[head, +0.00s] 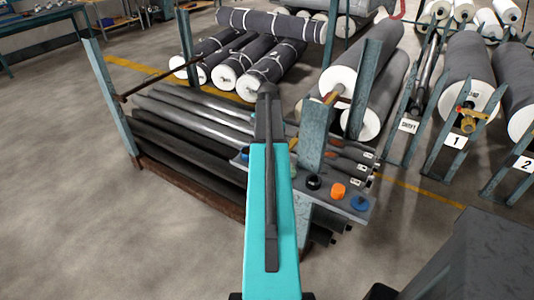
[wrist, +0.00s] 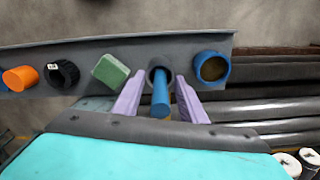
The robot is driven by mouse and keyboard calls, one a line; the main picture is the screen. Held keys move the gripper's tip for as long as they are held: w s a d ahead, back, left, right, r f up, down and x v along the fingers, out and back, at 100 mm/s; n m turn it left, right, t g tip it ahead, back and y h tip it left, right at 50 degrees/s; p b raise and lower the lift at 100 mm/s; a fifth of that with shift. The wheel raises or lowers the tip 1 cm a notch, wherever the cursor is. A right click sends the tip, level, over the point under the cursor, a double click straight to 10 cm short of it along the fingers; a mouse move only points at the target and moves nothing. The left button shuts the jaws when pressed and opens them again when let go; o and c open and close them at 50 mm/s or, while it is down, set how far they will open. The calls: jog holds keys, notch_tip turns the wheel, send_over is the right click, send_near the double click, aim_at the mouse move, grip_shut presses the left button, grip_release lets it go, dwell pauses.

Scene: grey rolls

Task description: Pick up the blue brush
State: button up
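In the wrist view a blue rod-like handle (wrist: 160,96), which I take to be the blue brush, points toward the camera. Its far end meets a dark round ring or cup on the grey shelf, and a tan bit shows at its near end. My gripper (wrist: 160,74) has two purple fingers, one on each side of the handle. The fingers are apart, with a gap visible on both sides, so it is open. In the head view my teal arm hides the gripper and this handle.
The narrow grey shelf (wrist: 210,42) also carries a green block (wrist: 110,71), a black roll (wrist: 63,73), an orange roll (wrist: 20,78) and a blue ring (wrist: 212,68). A rack of grey rolls (head: 190,125) lies behind my arm. Upright posts (head: 313,140) stand close by.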

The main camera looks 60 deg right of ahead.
grip_shut()
jog(key=shift+r, duration=0.15)
jog(key=shift+r+b, duration=1.2)
jog(key=shift+r, duration=3.7)
